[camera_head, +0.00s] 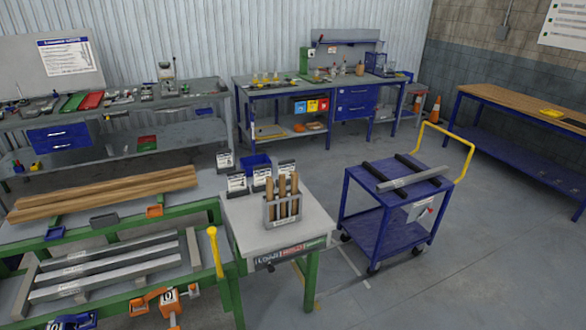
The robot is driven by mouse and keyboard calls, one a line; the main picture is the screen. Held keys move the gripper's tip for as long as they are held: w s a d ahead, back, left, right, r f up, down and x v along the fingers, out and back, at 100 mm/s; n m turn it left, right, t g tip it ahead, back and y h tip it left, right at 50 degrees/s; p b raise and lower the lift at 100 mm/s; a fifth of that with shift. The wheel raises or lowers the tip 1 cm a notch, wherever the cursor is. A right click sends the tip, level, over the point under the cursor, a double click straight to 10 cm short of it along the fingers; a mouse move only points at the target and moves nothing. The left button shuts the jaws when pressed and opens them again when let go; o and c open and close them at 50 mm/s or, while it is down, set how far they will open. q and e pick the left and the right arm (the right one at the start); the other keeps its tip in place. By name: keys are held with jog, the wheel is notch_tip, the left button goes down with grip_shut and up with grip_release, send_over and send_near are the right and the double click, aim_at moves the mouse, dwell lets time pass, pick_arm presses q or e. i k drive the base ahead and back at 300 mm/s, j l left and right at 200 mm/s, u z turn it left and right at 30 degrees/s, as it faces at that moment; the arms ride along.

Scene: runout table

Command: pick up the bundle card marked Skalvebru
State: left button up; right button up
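Several small white cards with black print stand upright in dark holders around the back of the small grey-topped table (309,222). One card (224,160) is at the back left, one card (237,183) is nearer at the left, one card (262,177) is in the middle, and one card (287,168) is at the right. Their print is too small to read, so I cannot tell which is marked Skalvebru. Another white card (419,210) hangs on the side of the blue trolley, also unreadable. Neither of my grippers is in view.
A metal holder (284,210) with wooden-handled tools stands in front of the cards, close to two of them. A blue bin (257,164) is behind. Wooden beams (110,192) and metal bars lie left. The blue trolley (382,230) stands right, with open floor around it.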

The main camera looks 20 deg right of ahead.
aim_at(284, 167)
jog(key=i+l+z, duration=0.15)
jog(key=l, duration=0.4)
jog(key=i+l+z, duration=0.1)
jog(key=i+l, duration=0.15)
jog(key=l, duration=0.25)
jog(key=i+l+z, duration=0.15)
jog(key=l, duration=0.35)
jog(key=i+l+z, duration=0.15)
jog(key=i+l, duration=0.15)
jog(key=l, duration=0.15)
jog(key=i+l+z, duration=0.15)
jog(key=l, duration=0.25)
jog(key=i, duration=0.1)
